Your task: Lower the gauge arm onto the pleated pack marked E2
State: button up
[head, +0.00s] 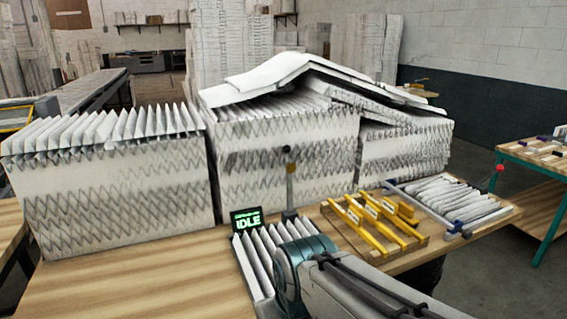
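A small pleated pack (256,269) lies on the wooden bench in front, partly hidden by my arm. I cannot read an E2 mark on any pack. Behind it stands a small display (247,220) showing "IDLE" in green. Next to the display, an upright stem (291,186) with a dark knob (286,149) rises from a dark base; it may be the gauge arm. Another lever with a red knob (499,168) leans up from a blue pivot at the right; I cannot tell which is the gauge. My arm reaches in from the bottom right, but my gripper's fingers are not visible.
Large pleated stacks (115,200) line the bench's back, the middle one topped by bent sheets (285,75). A wooden rack with yellow bars (365,225) and a tray of pleated pieces (455,197) stand right. The bench's front left (150,285) is clear. A teal-legged table (535,160) stands far right.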

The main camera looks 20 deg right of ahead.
aim_at(291, 168)
jog(key=k, duration=0.6)
jog(key=z, duration=1.1)
jog(key=i, duration=1.15)
jog(key=u, duration=0.15)
